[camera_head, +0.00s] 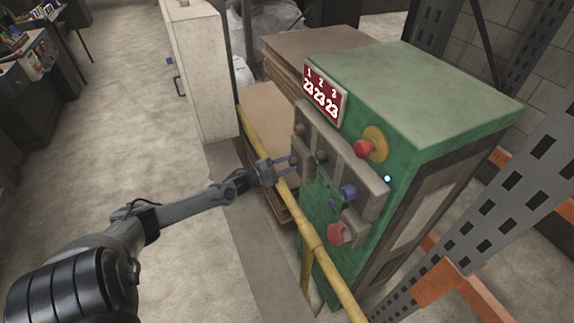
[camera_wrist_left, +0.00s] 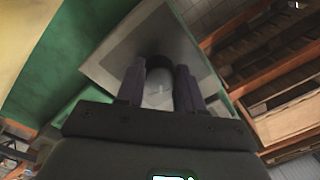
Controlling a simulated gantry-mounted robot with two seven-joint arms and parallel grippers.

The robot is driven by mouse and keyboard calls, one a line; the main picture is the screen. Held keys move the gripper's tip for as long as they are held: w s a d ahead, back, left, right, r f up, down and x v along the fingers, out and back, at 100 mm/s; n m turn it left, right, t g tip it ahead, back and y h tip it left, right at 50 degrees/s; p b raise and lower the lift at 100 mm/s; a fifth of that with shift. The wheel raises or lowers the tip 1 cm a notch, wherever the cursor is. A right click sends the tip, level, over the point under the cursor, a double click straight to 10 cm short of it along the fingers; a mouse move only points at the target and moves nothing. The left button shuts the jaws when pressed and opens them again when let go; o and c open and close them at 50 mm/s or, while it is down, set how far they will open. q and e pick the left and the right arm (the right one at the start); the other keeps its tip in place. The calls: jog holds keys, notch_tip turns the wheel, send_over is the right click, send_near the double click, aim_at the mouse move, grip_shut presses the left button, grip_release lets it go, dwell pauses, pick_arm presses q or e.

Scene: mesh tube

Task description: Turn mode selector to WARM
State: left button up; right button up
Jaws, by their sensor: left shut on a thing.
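The green machine (camera_head: 440,95) has a grey control panel with several knobs and buttons. My left gripper (camera_head: 297,164) reaches over the yellow rail to the left part of this panel. A small dark knob (camera_head: 321,157) sits just at its fingertips. In the left wrist view the two fingers (camera_wrist_left: 160,84) stand on either side of a round grey knob (camera_wrist_left: 159,92) with a dark ring, on a grey plate; they are shut on it. I cannot read any WARM marking or the selector's setting. My right gripper is not in view.
A yellow rail (camera_head: 311,237) runs in front of the panel, under my left gripper. A red button (camera_head: 364,149), a blue knob (camera_head: 348,193) and a red knob (camera_head: 339,233) are nearby. A red display (camera_head: 325,95) is above.

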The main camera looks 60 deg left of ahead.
pick_arm(q)
jog(key=shift+m, duration=0.8)
jog(key=o, duration=1)
jog(key=shift+o, duration=0.2)
jog(key=shift+s+a, duration=0.1)
jog(key=shift+s, duration=0.4)
jog(key=s+p, duration=0.2)
jog(key=s, duration=0.7)
jog(key=shift+s+a+f, duration=0.15)
jog(key=shift+s+a, duration=0.25)
